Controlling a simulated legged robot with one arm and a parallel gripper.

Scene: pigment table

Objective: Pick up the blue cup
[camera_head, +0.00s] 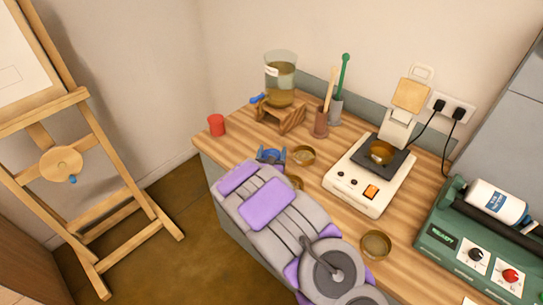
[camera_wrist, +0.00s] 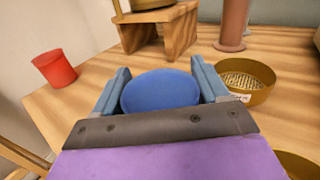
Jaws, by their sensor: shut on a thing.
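The blue cup (camera_wrist: 160,90) sits between the two blue fingers of my gripper (camera_wrist: 160,88) in the wrist view, and both fingers close on its sides. Its lower part is hidden by the gripper's dark front plate. In the head view my gripper (camera_head: 271,156) is over the left part of the wooden table (camera_head: 240,137), with a little of the blue cup showing between the fingers. I cannot tell whether the cup touches the table.
A red cup (camera_head: 216,125) stands near the table's left corner. A brass sieve (camera_head: 303,155) lies close to the right of my gripper. A wooden stand (camera_head: 280,117) with a glass vessel (camera_head: 281,80) is behind. A white hot plate (camera_head: 369,174) is to the right.

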